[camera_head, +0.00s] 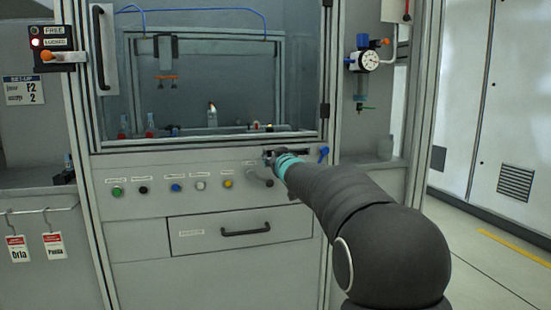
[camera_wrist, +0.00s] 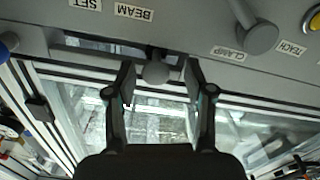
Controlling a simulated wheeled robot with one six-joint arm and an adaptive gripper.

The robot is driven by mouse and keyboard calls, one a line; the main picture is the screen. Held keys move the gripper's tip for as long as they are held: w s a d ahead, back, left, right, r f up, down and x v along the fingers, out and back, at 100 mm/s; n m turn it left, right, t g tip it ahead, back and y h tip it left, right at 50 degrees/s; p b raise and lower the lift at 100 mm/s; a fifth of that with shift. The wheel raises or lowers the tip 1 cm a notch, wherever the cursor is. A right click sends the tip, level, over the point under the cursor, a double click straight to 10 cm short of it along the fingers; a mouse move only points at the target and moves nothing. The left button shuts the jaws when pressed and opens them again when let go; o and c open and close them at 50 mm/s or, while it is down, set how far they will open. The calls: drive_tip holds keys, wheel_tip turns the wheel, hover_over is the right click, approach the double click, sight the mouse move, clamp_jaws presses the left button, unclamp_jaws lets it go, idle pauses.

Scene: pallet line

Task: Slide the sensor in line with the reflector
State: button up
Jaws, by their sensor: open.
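My gripper (camera_wrist: 159,78) is open in the wrist view, with one finger on each side of a round grey knob (camera_wrist: 156,72). The knob sits at a dark slot (camera_wrist: 95,45) in the panel, near the labels BEAM and SET. I cannot tell whether the fingers touch it. In the head view my gripper (camera_head: 270,157) is at the slot below the cabinet window, and the knob is hidden there. Behind the window are a small upright pale part (camera_head: 212,114) and small lit parts (camera_head: 258,126). I cannot tell which are the sensor and the reflector.
A grey CLAMP lever (camera_wrist: 257,38) and a yellow button (camera_wrist: 314,20) are close to my gripper. The panel has a row of coloured buttons (camera_head: 176,188) and a drawer handle (camera_head: 245,230) below. A blue handle (camera_head: 323,154) is right of the slot.

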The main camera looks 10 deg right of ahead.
drive_tip(key=shift+s, duration=0.1)
drive_tip(key=s, duration=1.1)
drive_tip(key=shift+s+d, duration=0.35)
drive_tip(key=shift+s, duration=0.05)
